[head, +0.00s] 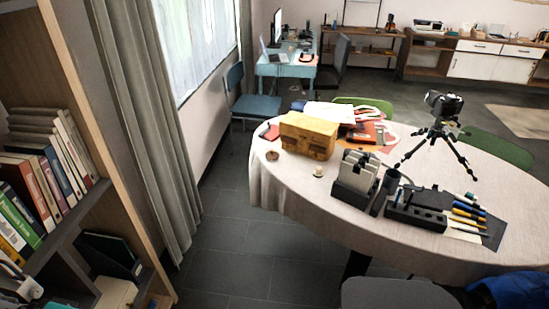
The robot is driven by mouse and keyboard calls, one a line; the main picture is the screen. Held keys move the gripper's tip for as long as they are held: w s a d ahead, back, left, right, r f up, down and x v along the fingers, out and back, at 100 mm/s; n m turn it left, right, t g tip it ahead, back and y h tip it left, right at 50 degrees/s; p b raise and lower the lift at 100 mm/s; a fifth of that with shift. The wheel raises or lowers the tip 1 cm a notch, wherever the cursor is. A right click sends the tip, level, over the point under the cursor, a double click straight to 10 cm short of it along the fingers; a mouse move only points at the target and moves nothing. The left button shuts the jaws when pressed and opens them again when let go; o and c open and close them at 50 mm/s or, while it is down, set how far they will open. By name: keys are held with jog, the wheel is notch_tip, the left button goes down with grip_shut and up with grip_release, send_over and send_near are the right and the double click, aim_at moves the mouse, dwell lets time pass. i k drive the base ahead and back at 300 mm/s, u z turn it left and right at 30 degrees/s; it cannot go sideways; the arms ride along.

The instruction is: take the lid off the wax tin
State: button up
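The wax tin cannot be picked out for certain at this size. A small round brown item (272,155) lies near the left edge of the round table (300,190). A small cream item with a dark base (319,171) stands in front of a yellow-brown box (308,135). Either could be the tin, and no lid can be made out on them. My gripper is not in view.
A black tripod with a camera (444,104), a dark card holder (354,187), a dark cup (391,179) and a black organizer (416,216) stand on the table. A grey chair (398,293) is at its front. A bookcase (88,215) is on the left, with clear floor (232,235) between.

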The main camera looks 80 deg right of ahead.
aim_at(272, 156)
jog(key=k, duration=0.4)
jog(key=z, duration=5.45)
jog(key=k, duration=0.1)
jog(key=u, duration=1.75)
